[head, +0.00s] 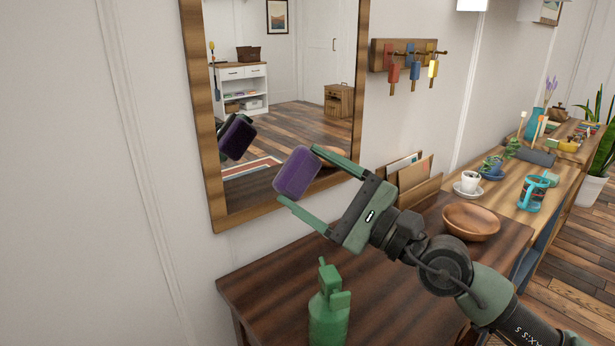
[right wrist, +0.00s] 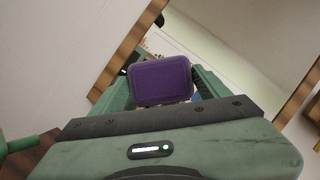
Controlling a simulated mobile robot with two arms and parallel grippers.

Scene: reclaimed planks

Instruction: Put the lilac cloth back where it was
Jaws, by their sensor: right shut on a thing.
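The lilac cloth (head: 297,174) shows as a dark purple, rounded pad. My right gripper (head: 299,172) is shut on it, with one green finger at each side. The right wrist view shows the cloth (right wrist: 161,80) between the fingers (right wrist: 160,88). The gripper holds it up in front of the wood-framed mirror (head: 281,100), above the far left part of the dark wooden table (head: 400,290). The cloth's reflection shows to its left, with a gap between, so it looks clear of the glass. My left gripper is not in view.
A green spray bottle (head: 328,318) stands on the table below the gripper. A wooden bowl (head: 474,222) and a letter rack (head: 414,185) stand to the right. A key rack (head: 405,56) hangs on the wall. Table surface between bottle and bowl looks clear.

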